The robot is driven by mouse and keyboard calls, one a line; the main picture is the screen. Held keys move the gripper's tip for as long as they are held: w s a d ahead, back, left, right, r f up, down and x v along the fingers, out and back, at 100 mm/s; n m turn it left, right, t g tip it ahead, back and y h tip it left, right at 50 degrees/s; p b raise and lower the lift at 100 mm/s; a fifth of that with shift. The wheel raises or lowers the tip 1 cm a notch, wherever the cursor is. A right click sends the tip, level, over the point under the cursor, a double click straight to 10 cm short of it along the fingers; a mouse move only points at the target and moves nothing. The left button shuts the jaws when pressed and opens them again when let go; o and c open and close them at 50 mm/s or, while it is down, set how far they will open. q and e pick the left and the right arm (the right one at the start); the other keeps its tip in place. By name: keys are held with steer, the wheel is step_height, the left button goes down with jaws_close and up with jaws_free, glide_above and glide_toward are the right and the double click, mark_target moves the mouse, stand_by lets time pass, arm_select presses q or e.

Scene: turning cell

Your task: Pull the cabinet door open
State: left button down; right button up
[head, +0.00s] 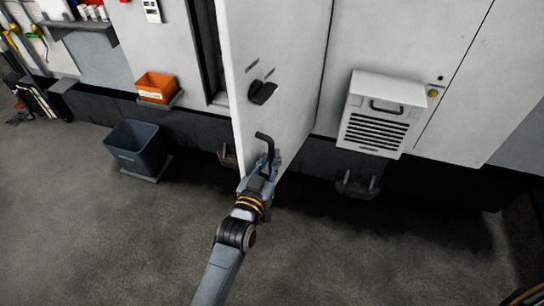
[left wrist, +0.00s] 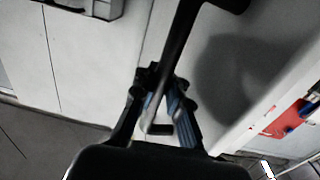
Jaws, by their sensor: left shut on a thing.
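The white cabinet door (head: 285,60) stands swung out from the cabinet front in the head view, with a dark gap on its left side. A black bar handle (head: 265,138) sticks out near the door's lower edge. My left gripper (head: 268,164) is at this handle, its fingers shut around it. In the left wrist view the dark handle (left wrist: 180,45) runs down between the fingers of my left gripper (left wrist: 160,103), with the pale door face behind.
A dark bin (head: 137,147) stands on the floor at left, below an orange box (head: 156,87) on a small shelf. A white vented box (head: 381,115) sticks out from the cabinet front at right. The grey floor in front is clear.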

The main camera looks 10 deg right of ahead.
arm_select(q)
steer(key=c, duration=1.8)
jaws_free()
steer(key=shift+s+a+f, duration=0.1)
steer(key=shift+s+f, duration=0.05)
steer(key=shift+f, duration=0.3)
steer(key=shift+o, duration=0.8)
steer(key=shift+a+r, duration=0.1)
steer(key=shift+s+a+r, duration=0.1)
steer(key=shift+s+r, duration=0.1)
steer(key=shift+r, duration=0.1)
steer(key=shift+s+a+f, duration=0.15)
steer(key=shift+s, duration=0.3)
steer(key=v, duration=1.1)
arm_select(e)
steer(key=shift+s+d, duration=0.1)
steer(key=shift+d, duration=0.1)
arm_select(q)
steer(key=shift+a, duration=0.1)
